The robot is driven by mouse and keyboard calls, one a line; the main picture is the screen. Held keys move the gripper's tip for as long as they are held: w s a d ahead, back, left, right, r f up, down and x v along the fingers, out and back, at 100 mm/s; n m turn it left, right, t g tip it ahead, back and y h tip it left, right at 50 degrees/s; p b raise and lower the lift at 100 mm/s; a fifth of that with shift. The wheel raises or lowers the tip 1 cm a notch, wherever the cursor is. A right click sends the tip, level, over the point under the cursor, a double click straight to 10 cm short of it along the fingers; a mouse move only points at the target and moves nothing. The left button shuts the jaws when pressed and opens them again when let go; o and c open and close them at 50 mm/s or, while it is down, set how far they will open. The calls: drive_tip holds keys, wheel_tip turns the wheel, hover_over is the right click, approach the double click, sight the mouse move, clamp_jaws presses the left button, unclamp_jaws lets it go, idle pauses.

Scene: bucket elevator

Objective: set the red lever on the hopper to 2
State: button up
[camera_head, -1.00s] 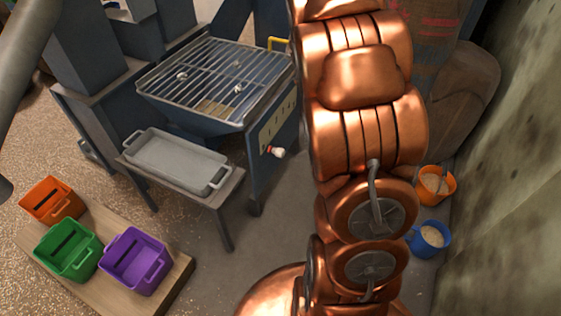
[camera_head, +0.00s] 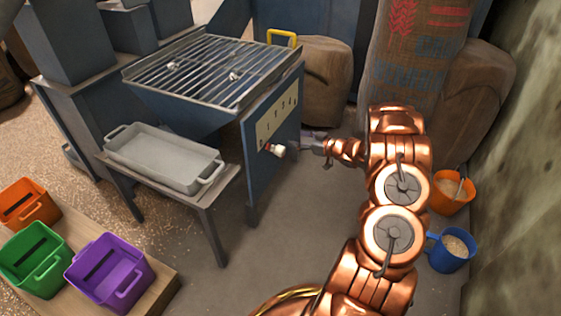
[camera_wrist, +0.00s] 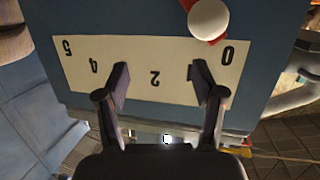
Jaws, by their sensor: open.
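The hopper (camera_head: 190,112) has a barred top. A cream number plate (camera_head: 278,116) is on its side panel; it also shows upside down in the wrist view (camera_wrist: 135,90). There 0, 2, 4 and 5 are readable; my fingers cover parts between. The red lever with a white knob (camera_head: 275,149) is below the plate's near end. In the wrist view the lever (camera_wrist: 209,20) is at the top edge, its red tip beside the 0. My gripper (camera_wrist: 162,82) is open and empty in front of the plate, around the 2, apart from the knob.
A grey tray (camera_head: 135,155) rests on a small stand left of the panel. Orange, green and purple bins (camera_head: 108,285) are on a board at lower left. A sack (camera_head: 415,70), an orange bucket (camera_head: 440,200) and a blue bucket (camera_head: 447,262) are at right, by the wall.

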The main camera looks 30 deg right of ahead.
sight(284, 152)
drive_tip(key=s+a+f+y+b, duration=0.1)
drive_tip(key=s+a+f+y, duration=0.1)
drive_tip(key=f, duration=0.1)
drive_tip(key=s+a+f+t+y+b, duration=0.1)
drive_tip(key=f, duration=0.1)
drive_tip(key=shift+s+y+b, duration=0.3)
drive_tip(key=shift+s+y, duration=0.05)
drive_tip(key=shift+y, duration=0.05)
drive_tip(key=shift+b+x, duration=1.2)
drive_tip(key=shift+x, duration=2.55)
drive_tip(key=shift+c, duration=0.2)
clamp_jaws()
